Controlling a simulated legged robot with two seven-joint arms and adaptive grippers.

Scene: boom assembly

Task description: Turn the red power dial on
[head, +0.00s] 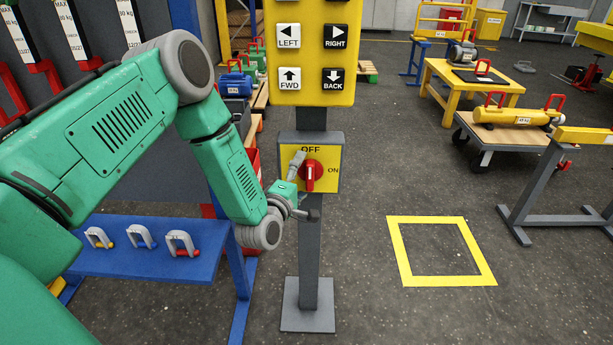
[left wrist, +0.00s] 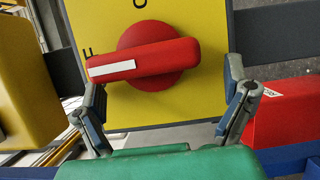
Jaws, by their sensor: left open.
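The red power dial (head: 312,176) is on a yellow plate (head: 330,153) on a grey post, with OFF above it and ON at its right. Its bar handle stands upright in the head view. In the left wrist view the dial (left wrist: 158,58) fills the middle, its white-striped end at the left beside a partly cut-off letter. My left gripper (head: 305,187) is open in front of the dial. In the wrist view its fingers (left wrist: 163,85) are spread toward the two ends of the handle. The left fingertip overlaps the striped end; I cannot tell whether it touches. My right gripper is not in view.
A yellow button panel (head: 311,65) is above the dial on the same post (head: 309,245). A blue bench (head: 150,262) with several shackles stands at the left. A yellow floor square (head: 404,265) lies at the right, with clear floor around it.

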